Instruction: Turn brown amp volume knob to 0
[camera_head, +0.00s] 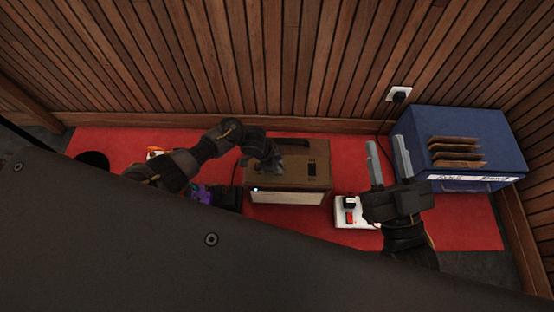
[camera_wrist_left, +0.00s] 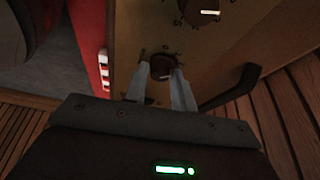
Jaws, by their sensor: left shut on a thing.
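The brown amp (camera_head: 305,175) stands on the red mat in the middle of the head view, with a dark handle on its top and a small blue light at its front left. In the left wrist view its panel (camera_wrist_left: 130,30) carries a small dark knob (camera_wrist_left: 162,66) with a light pointer line, and part of a larger knob (camera_wrist_left: 200,10) above it. My left gripper (camera_head: 268,165) is at the amp's top left; in the left wrist view its two fingers (camera_wrist_left: 160,76) are shut around the small knob. My right gripper (camera_head: 388,160) is open and empty, right of the amp.
A white power strip (camera_head: 342,215) with a red switch and black plug lies right of the amp. A blue box (camera_head: 480,125) with brown boards stands further right. A wall outlet (camera_head: 399,93) holds a plugged cable. The wood-slat wall rises behind.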

